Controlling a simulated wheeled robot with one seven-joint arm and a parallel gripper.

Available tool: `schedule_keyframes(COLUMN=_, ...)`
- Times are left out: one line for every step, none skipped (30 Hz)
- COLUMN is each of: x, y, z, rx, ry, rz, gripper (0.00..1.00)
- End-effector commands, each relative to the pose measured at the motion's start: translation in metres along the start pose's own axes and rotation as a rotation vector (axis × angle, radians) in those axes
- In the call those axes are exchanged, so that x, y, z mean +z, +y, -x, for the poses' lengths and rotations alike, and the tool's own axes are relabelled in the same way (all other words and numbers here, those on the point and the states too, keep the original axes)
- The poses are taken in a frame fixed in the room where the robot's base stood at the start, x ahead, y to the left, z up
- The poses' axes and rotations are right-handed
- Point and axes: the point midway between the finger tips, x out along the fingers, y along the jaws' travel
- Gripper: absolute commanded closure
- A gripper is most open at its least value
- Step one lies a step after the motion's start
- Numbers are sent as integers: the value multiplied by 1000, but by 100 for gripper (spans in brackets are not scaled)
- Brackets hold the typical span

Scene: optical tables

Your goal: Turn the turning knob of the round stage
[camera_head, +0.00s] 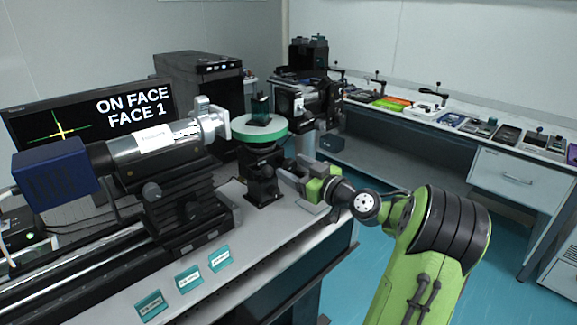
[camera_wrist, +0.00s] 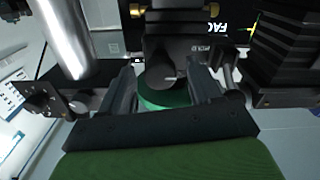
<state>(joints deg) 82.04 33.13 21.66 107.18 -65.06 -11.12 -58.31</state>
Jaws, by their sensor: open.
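The round stage (camera_head: 258,128) is a pale disc with a green rim on a black mount, and it carries a small dark green glass block (camera_head: 260,108). My gripper (camera_head: 283,178) is at the right side of the mount, below the disc. In the wrist view my gripper (camera_wrist: 160,74) is open, with one finger on each side of a dark round knob (camera_wrist: 162,76). A green curved part (camera_wrist: 165,98) shows behind the knob. I cannot tell whether either finger touches it. The knob is not clear in the head view.
A telescope tube (camera_head: 150,145) on a black rail stands left of the stage, and another black instrument (camera_head: 318,105) stands behind it. A monitor (camera_head: 90,120) reads "ON FACE FACE 1". Small labels (camera_head: 189,278) lie along the table's front. A metal post (camera_wrist: 62,38) is close in the wrist view.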

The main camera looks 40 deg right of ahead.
Motion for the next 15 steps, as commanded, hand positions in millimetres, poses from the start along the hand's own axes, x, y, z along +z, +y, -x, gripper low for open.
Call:
schedule_keyframes(x=0, y=0, z=-9, rx=-3, ry=1, rz=1, gripper=37)
schedule_keyframes(x=0, y=0, z=-13, rx=-3, ry=0, rz=0, gripper=37)
schedule_keyframes(x=0, y=0, z=-18, rx=-3, ry=0, rz=0, gripper=37)
schedule_keyframes(x=0, y=0, z=-20, rx=-2, ry=0, rz=0, gripper=37)
schedule_keyframes(x=0, y=0, z=-22, rx=-2, ry=0, rz=0, gripper=37)
schedule_keyframes(x=0, y=0, z=-24, rx=-1, ry=0, rz=0, gripper=37)
schedule_keyframes(x=0, y=0, z=-25, rx=-1, ry=-1, rz=0, gripper=37)
schedule_keyframes(x=0, y=0, z=-26, rx=0, ry=-1, rz=0, gripper=37)
schedule_keyframes(x=0, y=0, z=-26, rx=0, ry=-1, rz=-1, gripper=37)
schedule_keyframes(x=0, y=0, z=-26, rx=0, ry=-1, rz=-1, gripper=37)
schedule_keyframes(x=0, y=0, z=-26, rx=0, ry=-1, rz=-1, gripper=37)
schedule_keyframes(x=0, y=0, z=-26, rx=0, ry=-1, rz=-1, gripper=37)
schedule_keyframes(x=0, y=0, z=-25, rx=0, ry=-1, rz=-1, gripper=37)
schedule_keyframes(x=0, y=0, z=-25, rx=0, ry=-1, rz=-1, gripper=40)
schedule_keyframes(x=0, y=0, z=-25, rx=0, ry=-2, rz=-1, gripper=46)
